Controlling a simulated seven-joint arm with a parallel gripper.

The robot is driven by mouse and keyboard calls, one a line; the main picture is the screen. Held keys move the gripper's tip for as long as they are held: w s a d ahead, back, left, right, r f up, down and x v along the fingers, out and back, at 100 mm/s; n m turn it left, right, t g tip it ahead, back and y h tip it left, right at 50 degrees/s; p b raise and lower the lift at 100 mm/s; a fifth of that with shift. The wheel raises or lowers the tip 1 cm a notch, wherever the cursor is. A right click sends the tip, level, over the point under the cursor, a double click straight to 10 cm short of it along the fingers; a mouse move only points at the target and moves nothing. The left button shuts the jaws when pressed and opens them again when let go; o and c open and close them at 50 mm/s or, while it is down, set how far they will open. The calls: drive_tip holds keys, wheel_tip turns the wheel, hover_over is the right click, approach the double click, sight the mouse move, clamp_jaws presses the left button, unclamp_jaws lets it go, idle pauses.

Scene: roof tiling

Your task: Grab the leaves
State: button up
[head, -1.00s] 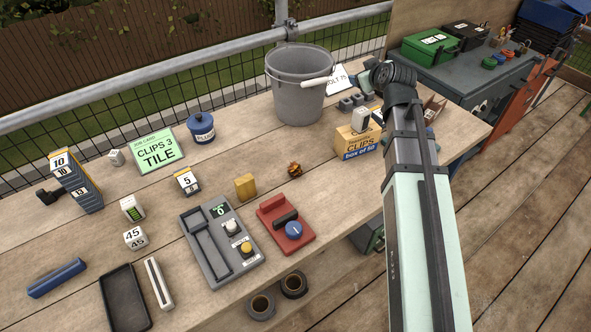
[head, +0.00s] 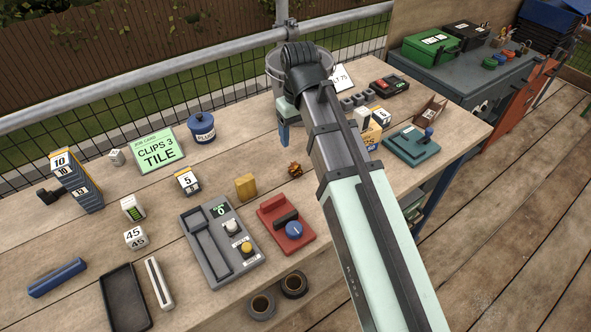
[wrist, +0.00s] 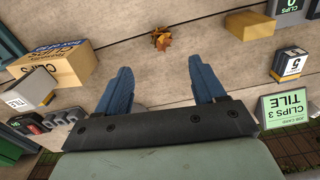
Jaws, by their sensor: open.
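A small clump of orange-brown leaves (head: 295,169) lies on the wooden bench (head: 240,135) near its middle. In the wrist view the leaves (wrist: 162,39) lie beyond the fingertips, near the top centre, apart from them. My gripper (wrist: 160,82) is open and empty, with its two blue fingers spread above the bench. In the head view my gripper (head: 284,135) is mostly hidden behind my arm; one blue finger shows just behind and above the leaves.
A yellow block (head: 246,187) and a red device with a blue knob (head: 286,223) sit near the leaves. The grey bucket (head: 272,62) is partly hidden behind my arm. The clips box (head: 370,137) stands to the right. Bare planks surround the leaves.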

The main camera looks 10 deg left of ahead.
sight(297, 167)
drive_tip(key=shift+f, duration=7)
drive_tip(key=c, duration=1)
drive_tip(key=shift+r, duration=0.1)
